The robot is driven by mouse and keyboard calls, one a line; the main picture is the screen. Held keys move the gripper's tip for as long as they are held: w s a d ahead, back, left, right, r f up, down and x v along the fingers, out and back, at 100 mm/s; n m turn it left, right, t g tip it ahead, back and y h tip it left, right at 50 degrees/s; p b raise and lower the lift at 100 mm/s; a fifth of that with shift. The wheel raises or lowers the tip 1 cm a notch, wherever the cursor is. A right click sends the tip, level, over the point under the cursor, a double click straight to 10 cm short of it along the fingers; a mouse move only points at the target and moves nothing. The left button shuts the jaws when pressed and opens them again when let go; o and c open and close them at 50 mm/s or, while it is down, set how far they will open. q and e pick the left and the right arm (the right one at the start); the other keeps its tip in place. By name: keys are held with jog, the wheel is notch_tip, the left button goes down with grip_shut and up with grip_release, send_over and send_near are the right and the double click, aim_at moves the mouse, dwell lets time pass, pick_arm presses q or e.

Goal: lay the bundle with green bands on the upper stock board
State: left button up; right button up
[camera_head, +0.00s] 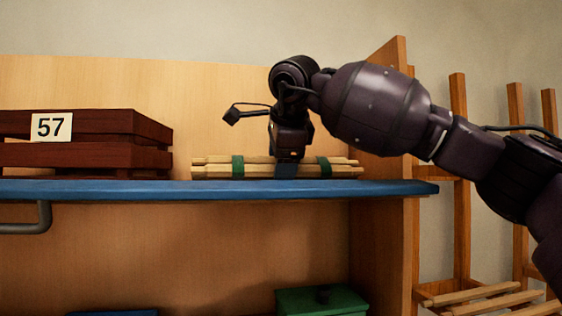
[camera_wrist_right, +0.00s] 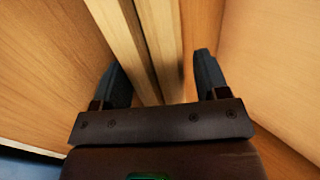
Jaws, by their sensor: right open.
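The bundle with green bands (camera_head: 215,171), several pale wooden sticks bound by two green bands, lies flat along the blue upper board (camera_head: 230,191). It looks rested on the board. My right gripper (camera_head: 287,168) points down over the bundle's middle, with one dark finger in front of it. In the right wrist view the right gripper (camera_wrist_right: 157,62) is open, its fingers apart on either side of the pale sticks (camera_wrist_right: 148,45). Whether the fingers touch the sticks I cannot tell. The bundle's middle is partly hidden by the gripper. My left gripper is not in view.
A dark red slatted crate (camera_head: 85,155) with a "57" label stands left on the same board. A wooden side panel (camera_head: 396,130) closes the right. Below is a green lidded box (camera_head: 322,302). A wooden rack (camera_head: 460,200) with sticks stands at right.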

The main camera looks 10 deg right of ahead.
jog(key=shift+s+a+f, duration=0.1)
jog(key=shift+s+f, duration=0.05)
jog(key=shift+f, duration=0.3)
jog(key=shift+c, duration=0.5)
jog(key=shift+o, duration=0.5)
jog(key=b+v, duration=0.1)
jog(key=v, duration=1)
jog(key=shift+r, duration=0.35)
